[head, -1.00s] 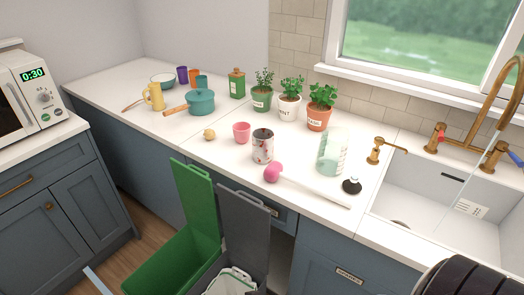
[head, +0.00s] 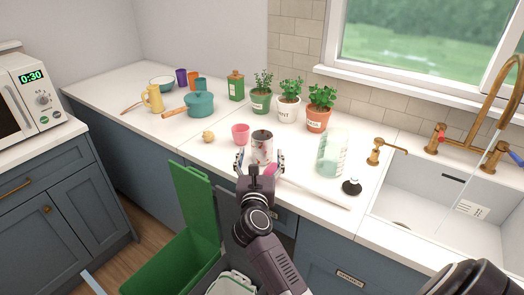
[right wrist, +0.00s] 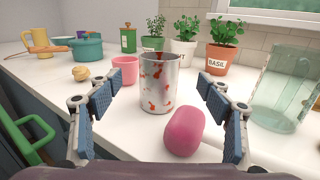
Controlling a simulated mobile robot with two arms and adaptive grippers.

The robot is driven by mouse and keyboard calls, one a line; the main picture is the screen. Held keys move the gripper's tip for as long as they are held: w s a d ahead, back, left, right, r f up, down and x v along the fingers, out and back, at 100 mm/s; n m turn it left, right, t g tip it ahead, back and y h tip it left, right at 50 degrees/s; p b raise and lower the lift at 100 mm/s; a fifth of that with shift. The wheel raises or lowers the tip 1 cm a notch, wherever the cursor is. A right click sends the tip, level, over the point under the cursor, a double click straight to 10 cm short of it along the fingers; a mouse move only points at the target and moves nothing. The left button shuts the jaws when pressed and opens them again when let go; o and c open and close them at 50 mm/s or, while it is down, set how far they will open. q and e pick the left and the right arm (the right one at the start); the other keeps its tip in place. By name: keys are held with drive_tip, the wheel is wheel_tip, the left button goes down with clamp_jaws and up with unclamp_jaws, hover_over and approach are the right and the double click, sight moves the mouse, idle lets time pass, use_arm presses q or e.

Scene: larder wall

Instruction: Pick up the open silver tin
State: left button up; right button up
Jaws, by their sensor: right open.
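The open silver tin (head: 262,143) stands upright on the white counter, with red blotches on its side. In the right wrist view the tin (right wrist: 159,84) stands between and beyond the two fingers, with its dark open top showing. My right gripper (head: 260,165) is open in front of the tin, and its lower part hides the tin's base in the head view. In the right wrist view the right gripper (right wrist: 158,105) has blue pads spread wide, with nothing between them held. My left gripper is not in view.
A pink cup (head: 241,134) stands left of the tin. A glass jug (head: 331,156) stands to the right. Open bins (head: 190,215) are below the counter edge.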

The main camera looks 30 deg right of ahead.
sight(261, 146)
drive_tip(key=p+x, duration=0.1)
drive_tip(key=x, duration=0.6)
drive_tip(key=shift+w+f, duration=0.15)
drive_tip(key=shift+f, duration=0.05)
drive_tip(key=c, duration=1.2)
drive_tip(key=shift+c, duration=0.2)
